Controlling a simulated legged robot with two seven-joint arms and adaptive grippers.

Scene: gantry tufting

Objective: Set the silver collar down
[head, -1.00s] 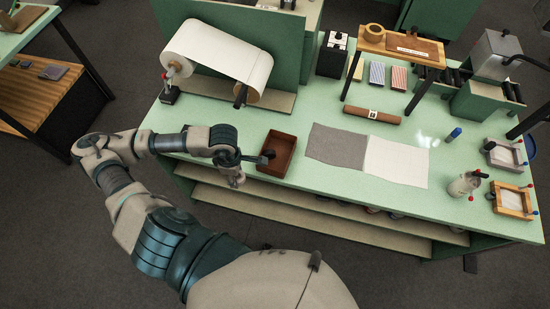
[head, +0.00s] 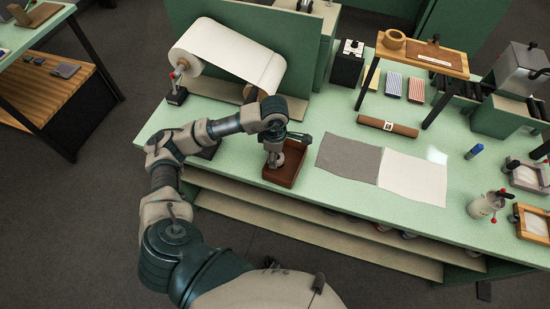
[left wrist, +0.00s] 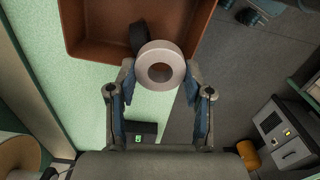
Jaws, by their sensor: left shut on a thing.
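The silver collar (left wrist: 174,81) is a thick pale ring with a round hole, held between the fingertips of my left gripper (left wrist: 160,86) in the left wrist view. A brown open tray (left wrist: 84,43) lies beyond it, with a dark piece (left wrist: 139,36) inside that the collar partly covers. In the head view my left gripper (head: 275,160) points down over the left part of the brown tray (head: 285,182) at the table's front edge. Whether the collar touches the tray is unclear. My right gripper is in neither view.
The green table (head: 230,120) carries a white paper roll (head: 228,58) at the back left. Grey cloth (head: 347,163) and white cloth (head: 413,178) lie right of the tray. A brown roll (head: 388,126) and small wooden stand (head: 440,62) are behind them.

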